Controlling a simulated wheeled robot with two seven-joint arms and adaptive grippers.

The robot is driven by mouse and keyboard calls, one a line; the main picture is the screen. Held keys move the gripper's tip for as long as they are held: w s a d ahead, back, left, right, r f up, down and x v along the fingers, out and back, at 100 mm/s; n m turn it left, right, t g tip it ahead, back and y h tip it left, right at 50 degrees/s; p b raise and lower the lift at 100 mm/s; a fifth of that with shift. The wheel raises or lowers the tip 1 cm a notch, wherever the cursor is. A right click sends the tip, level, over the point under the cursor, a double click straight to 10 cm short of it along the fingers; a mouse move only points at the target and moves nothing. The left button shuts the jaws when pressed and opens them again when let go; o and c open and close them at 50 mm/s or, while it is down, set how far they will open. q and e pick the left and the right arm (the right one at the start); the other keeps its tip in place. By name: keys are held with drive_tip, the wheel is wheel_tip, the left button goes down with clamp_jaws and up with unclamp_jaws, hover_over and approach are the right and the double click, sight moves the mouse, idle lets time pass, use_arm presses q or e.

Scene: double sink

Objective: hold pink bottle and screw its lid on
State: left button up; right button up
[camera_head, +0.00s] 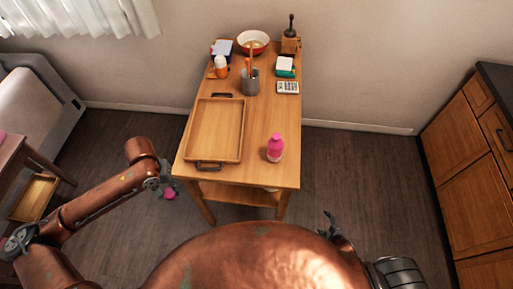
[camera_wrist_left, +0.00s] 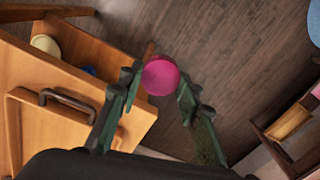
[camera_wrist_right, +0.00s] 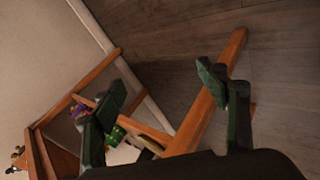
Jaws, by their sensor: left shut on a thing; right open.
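The pink bottle (camera_head: 275,150) stands upright on the wooden table near its front right corner. My left gripper (camera_head: 168,188) is off the table's front left side, lower left of the bottle. It is shut on the round pink lid (camera_wrist_left: 160,76), held between the fingertips in the left wrist view. The lid also shows as a small pink spot in the head view (camera_head: 170,194). My right gripper (camera_head: 329,226) is open and empty, in front of the table to the lower right of the bottle. Its spread fingers show in the right wrist view (camera_wrist_right: 160,100). The bottle is not visible in either wrist view.
A wooden tray (camera_head: 239,130) with dark handles lies left of the bottle. Toward the back stand a grey cup (camera_head: 250,86), a red bowl (camera_head: 262,40), a calculator (camera_head: 288,87), an orange-white bottle (camera_head: 221,67) and a grinder (camera_head: 290,40). Bare tabletop surrounds the pink bottle.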

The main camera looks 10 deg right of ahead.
drive_tip(key=w+a+r+n+t+y, duration=0.25)
drive_tip(key=w+r+n, duration=0.5)
drive_tip(key=r, duration=0.55)
drive_tip(key=w+a+r+n+t+y, duration=0.25)
drive_tip(key=w+r+n, duration=0.55)
drive_tip(key=r, duration=0.5)
drive_tip(key=n+y, duration=0.8)
drive_tip(key=n, duration=0.8)
approach(275, 147)
drive_tip(key=shift+w+d+f+g, duration=0.15)
drive_tip(key=shift+w+d+f, duration=0.2)
drive_tip(key=shift+d+f, duration=0.25)
drive_tip(key=shift+w+d+f+g, duration=0.15)
drive_tip(key=shift+w+d+f, duration=0.25)
drive_tip(key=shift+d+f, duration=0.25)
use_arm(q)
drive_tip(key=s+a+f, duration=0.1)
drive_tip(key=a+f, duration=1)
drive_tip(key=f, duration=0.2)
drive_tip(key=shift+a+f+m, duration=0.3)
drive_tip(key=shift+f+m, duration=0.05)
drive_tip(key=shift+m, duration=0.05)
